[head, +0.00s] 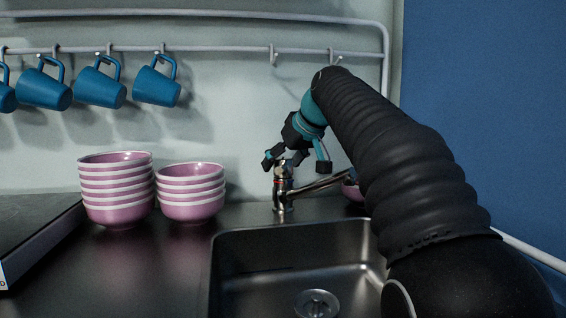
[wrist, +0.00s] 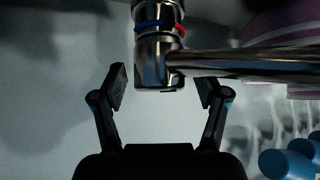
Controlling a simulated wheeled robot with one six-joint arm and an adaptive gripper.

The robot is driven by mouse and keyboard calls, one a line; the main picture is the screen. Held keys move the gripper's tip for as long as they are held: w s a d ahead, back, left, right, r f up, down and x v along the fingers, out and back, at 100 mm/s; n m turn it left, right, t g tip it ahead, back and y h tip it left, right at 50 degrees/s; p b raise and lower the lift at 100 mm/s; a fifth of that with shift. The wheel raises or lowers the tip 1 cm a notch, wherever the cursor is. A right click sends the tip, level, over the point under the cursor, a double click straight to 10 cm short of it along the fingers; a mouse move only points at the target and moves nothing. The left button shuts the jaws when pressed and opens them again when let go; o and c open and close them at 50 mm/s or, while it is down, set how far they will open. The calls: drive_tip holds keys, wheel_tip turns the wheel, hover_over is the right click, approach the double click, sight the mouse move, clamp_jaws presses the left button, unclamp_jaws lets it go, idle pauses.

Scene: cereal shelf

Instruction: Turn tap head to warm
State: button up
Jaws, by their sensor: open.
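The metal tap (head: 283,192) stands behind the sink, its spout reaching out to the right. In the wrist view the tap's body (wrist: 158,60) carries a blue mark on the left and a red mark on the right, and the spout (wrist: 240,62) runs off to the right. My gripper (head: 297,162) is open at the top of the tap. In the wrist view the gripper (wrist: 162,85) has its fingers apart, one on each side of the tap's end. I cannot tell whether either finger touches it. The right finger lies close to the spout.
A sink (head: 300,260) lies in front of the tap. A tall bowl stack (head: 117,190) and a shorter bowl stack (head: 190,192) stand to the left. Blue mugs (head: 156,85) hang from a rail (head: 220,48) on the wall. A pink bowl (head: 352,190) is partly hidden by my arm.

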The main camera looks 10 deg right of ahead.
drive_tip(key=v, duration=1.1)
drive_tip(key=shift+s+r, duration=0.25)
drive_tip(key=shift+s, duration=0.05)
drive_tip(key=shift+d, duration=0.1)
